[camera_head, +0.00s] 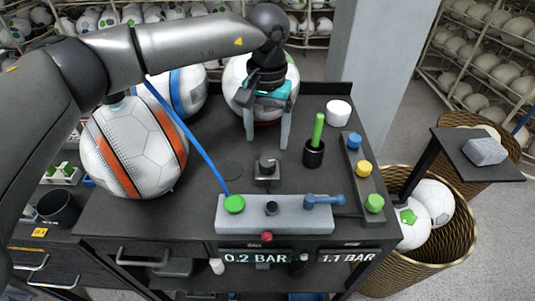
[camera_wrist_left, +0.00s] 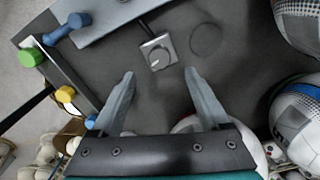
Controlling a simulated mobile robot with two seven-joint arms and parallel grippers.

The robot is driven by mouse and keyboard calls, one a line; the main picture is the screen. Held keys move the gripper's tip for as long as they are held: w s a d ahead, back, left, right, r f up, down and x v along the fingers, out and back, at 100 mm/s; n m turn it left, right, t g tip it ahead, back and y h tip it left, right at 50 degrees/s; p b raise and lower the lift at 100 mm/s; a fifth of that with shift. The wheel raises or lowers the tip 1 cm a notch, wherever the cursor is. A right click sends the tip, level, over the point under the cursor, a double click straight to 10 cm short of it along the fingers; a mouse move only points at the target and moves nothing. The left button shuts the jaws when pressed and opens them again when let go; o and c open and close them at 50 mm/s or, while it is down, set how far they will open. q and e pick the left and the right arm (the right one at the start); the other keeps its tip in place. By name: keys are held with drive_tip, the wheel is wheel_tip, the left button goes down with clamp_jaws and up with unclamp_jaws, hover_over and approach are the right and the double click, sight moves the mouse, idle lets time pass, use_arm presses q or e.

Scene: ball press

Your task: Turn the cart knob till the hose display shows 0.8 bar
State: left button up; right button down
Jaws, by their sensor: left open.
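My left gripper (camera_head: 267,138) is open and empty, fingers pointing down, behind and above a dark round knob (camera_head: 267,164) on a small square grey base. In the left wrist view the knob (camera_wrist_left: 157,54) lies just beyond the gap between the spread fingertips (camera_wrist_left: 160,74), not between them. On the cart's front, the left display (camera_head: 254,257) reads 0.2 BAR and the right display (camera_head: 346,256) reads 1.1 BAR; their small labels are unreadable. A blue hose (camera_head: 188,133) runs to a green fitting (camera_head: 234,204) on a grey block (camera_head: 290,213). My right gripper is not in view.
A blue lever (camera_head: 323,200) and a small dark knob (camera_head: 271,208) sit on the grey block. A strip with blue, yellow and green knobs (camera_head: 364,168) and a black cup with a green stick (camera_head: 314,153) stand to the right. Balls (camera_head: 133,150) stand at left and behind.

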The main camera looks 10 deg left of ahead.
sight(268, 161)
use_arm(q)
wheel_tip(268, 161, down, 6)
drive_tip(key=shift+f+p, duration=0.1)
drive_tip(key=shift+p, duration=0.2)
drive_tip(key=shift+f, duration=0.7)
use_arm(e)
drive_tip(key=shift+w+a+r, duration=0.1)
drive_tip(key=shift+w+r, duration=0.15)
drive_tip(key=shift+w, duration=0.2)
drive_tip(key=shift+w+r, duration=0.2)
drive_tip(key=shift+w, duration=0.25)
use_arm(q)
drive_tip(key=shift+c, duration=0.3)
clamp_jaws()
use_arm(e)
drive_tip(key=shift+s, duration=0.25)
